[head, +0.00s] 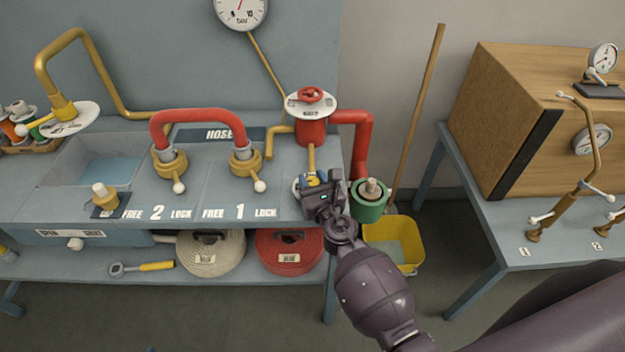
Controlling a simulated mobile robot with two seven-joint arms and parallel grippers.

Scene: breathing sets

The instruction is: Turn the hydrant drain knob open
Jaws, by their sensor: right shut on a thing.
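The red hydrant (312,132) stands at the bench's back right corner, with a red handwheel (311,95) over a white dial plate on top. A yellow pipe (311,157) runs down its front to a small yellow knob (313,178) beside a white plate, near the bench's front edge. My right gripper (317,192) reaches in from below right and is shut on this drain knob. The gripper's dark body covers most of the knob and plate, so the knob's angle cannot be told. My left gripper is not in view.
A green-rimmed outlet (370,200) ends the red pipe just right of my gripper, above a yellow bucket (397,243). Two valves under a red hose (203,116) stand to the left. A wooden pole (418,110) leans behind. A second bench (535,254) stands at right.

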